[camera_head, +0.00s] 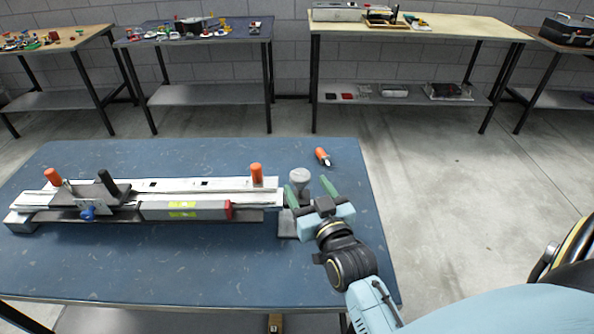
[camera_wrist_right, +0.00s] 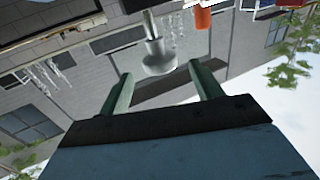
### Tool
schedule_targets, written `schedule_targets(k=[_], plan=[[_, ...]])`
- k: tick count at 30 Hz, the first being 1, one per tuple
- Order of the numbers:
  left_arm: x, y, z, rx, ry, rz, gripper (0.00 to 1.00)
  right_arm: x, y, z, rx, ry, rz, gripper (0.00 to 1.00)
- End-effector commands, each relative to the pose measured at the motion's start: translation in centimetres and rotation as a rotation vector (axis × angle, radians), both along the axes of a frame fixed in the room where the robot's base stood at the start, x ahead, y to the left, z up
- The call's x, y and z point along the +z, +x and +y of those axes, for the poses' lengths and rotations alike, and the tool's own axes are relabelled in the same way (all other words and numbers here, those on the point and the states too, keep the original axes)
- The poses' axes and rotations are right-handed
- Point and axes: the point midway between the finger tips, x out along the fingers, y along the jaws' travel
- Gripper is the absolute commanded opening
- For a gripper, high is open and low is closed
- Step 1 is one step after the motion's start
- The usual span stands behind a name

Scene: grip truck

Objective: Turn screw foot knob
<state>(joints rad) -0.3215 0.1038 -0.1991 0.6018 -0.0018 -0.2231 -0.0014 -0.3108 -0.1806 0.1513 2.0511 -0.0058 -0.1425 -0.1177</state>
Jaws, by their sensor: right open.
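The screw foot knob (camera_head: 299,177) is a pale grey round knob at the right end of the long metal device (camera_head: 185,197) on the blue table. In the right wrist view the knob (camera_wrist_right: 158,58) has a metal stem and lies just beyond the fingertips, between their lines. My right gripper (camera_head: 309,187) is open, with two green fingers pointing toward the knob. In the right wrist view its fingers (camera_wrist_right: 160,78) stand apart with nothing held between them. Whether a finger touches the knob cannot be told. My left gripper is not in view.
The device carries orange handles (camera_head: 257,174), a black lever (camera_head: 107,183) and a blue knob (camera_head: 88,212). A loose orange-handled piece (camera_head: 322,156) lies behind the knob. The blue table (camera_head: 200,265) is clear in front. Other tables (camera_head: 420,26) stand along the wall.

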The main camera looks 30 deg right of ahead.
Motion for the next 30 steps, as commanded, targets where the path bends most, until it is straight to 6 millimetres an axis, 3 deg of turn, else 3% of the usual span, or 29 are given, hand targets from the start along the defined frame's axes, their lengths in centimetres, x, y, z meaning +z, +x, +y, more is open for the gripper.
schedule_targets(k=[3,9,15,23,30], plan=[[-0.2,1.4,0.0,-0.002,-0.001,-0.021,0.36,0.0,2.3,-0.4,0.001,0.001,-0.002,0.65],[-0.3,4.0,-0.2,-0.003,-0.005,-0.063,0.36,0.0,5.1,-1.0,0.0,0.0,-0.001,0.65],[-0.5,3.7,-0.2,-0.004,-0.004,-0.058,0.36,0.0,6.3,-1.3,0.0,0.0,0.001,0.65],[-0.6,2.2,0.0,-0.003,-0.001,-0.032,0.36,0.0,6.4,-1.3,0.0,0.0,0.002,0.65],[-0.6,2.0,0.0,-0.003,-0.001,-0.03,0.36,0.0,6.4,-1.3,0.0,0.0,0.001,0.37]])
